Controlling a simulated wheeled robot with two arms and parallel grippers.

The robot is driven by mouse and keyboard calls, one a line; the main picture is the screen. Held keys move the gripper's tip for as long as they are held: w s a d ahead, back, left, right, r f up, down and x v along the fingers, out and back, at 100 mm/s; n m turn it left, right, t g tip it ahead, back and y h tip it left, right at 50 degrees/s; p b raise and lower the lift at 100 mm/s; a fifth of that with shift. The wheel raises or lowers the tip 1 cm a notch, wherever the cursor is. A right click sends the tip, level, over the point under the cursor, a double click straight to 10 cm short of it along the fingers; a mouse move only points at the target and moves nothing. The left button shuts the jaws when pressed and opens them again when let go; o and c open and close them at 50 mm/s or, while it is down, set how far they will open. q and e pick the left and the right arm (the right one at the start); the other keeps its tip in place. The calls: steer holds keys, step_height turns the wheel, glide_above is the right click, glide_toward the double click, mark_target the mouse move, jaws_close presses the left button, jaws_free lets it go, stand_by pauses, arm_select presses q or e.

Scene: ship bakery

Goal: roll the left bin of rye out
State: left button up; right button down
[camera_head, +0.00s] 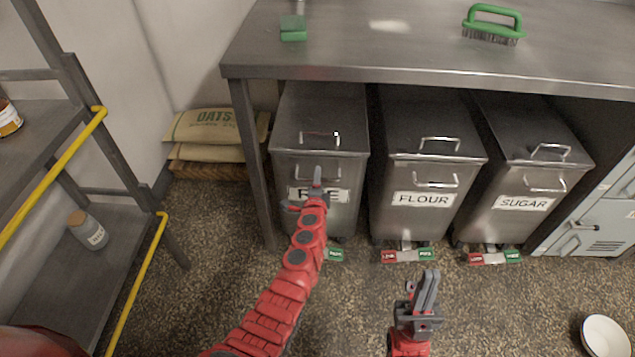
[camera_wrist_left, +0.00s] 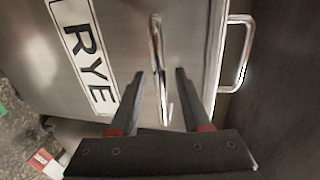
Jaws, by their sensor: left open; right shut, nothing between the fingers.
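The steel rye bin (camera_head: 345,172) stands under the counter at the left, its label partly covered by my left gripper. My left gripper (camera_head: 309,190) is open at the bin's front. In the left wrist view, the fingers of this left gripper (camera_wrist_left: 159,74) lie on either side of the bin's front bar handle (camera_wrist_left: 157,45), not closed on it. The lid handle (camera_head: 320,134) is above. A green pedal tag (camera_head: 334,255) shows at the bin's foot; a red tag (camera_wrist_left: 46,163) shows in the left wrist view. My right gripper (camera_head: 427,288) is shut and empty over the floor.
The flour bin (camera_head: 425,171) and sugar bin (camera_head: 510,178) stand to the right under the counter (camera_head: 350,45). A counter leg (camera_head: 253,165) is close left of the rye bin. Oats sacks (camera_head: 212,126) and a yellow-railed rack (camera_head: 140,290) stand left. A white bowl (camera_head: 606,338) lies at lower right.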

arm_select(q)
jaws_close()
stand_by(1.4)
